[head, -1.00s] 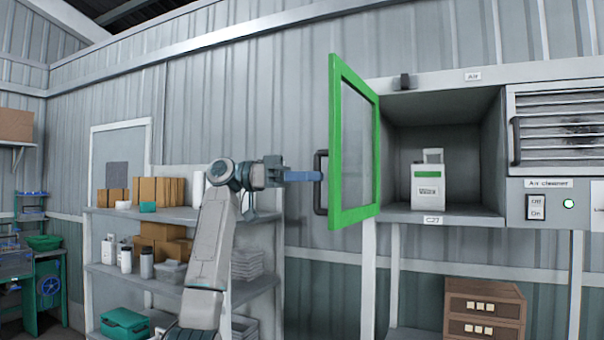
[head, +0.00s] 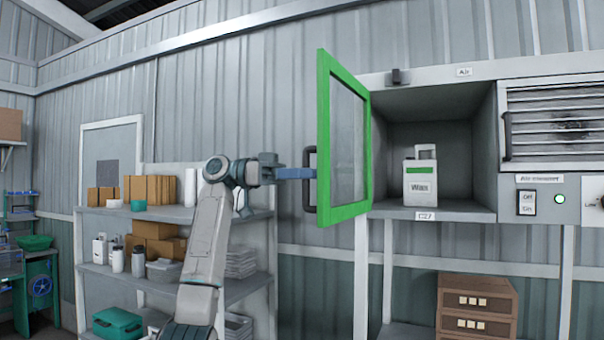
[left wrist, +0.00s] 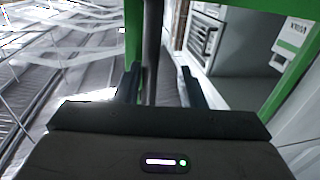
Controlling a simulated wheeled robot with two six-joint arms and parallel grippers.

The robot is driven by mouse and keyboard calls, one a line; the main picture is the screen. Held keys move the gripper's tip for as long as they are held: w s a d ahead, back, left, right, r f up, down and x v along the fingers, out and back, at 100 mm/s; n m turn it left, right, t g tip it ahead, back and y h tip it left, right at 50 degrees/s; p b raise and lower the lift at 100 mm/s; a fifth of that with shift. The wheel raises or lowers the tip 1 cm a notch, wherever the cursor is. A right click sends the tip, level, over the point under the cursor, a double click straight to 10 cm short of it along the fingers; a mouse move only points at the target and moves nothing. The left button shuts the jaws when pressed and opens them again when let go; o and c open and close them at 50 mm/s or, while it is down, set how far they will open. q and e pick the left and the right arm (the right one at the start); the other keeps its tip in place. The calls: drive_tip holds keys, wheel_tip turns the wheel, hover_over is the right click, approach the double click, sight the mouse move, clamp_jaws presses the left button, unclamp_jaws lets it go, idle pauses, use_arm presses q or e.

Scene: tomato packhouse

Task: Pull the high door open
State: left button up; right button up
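The high door (head: 323,140) has a green frame and a clear pane. It stands swung open at the left side of the high compartment (head: 450,213), labelled C27. Its dark upright handle (head: 308,200) is on the door's left edge. My left gripper (head: 312,173) reaches the handle from the left. In the left wrist view, the handle (left wrist: 152,50) runs between the two fingers of my left gripper (left wrist: 160,80). The fingers are apart, with a gap showing between the handle and the right finger. My right gripper is not in view.
A white container labelled Wax (head: 420,188) stands inside the compartment. A louvred unit (head: 556,120) with its own handle and a switch (head: 526,203) is on the right. Shelves (head: 170,213) with boxes and bottles stand behind my left arm. A brown drawer unit (head: 477,305) sits below.

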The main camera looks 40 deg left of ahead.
use_arm(q)
drive_tip(key=b+v, duration=0.3)
drive_tip(key=v, duration=0.8)
drive_tip(key=shift+f, duration=0.1)
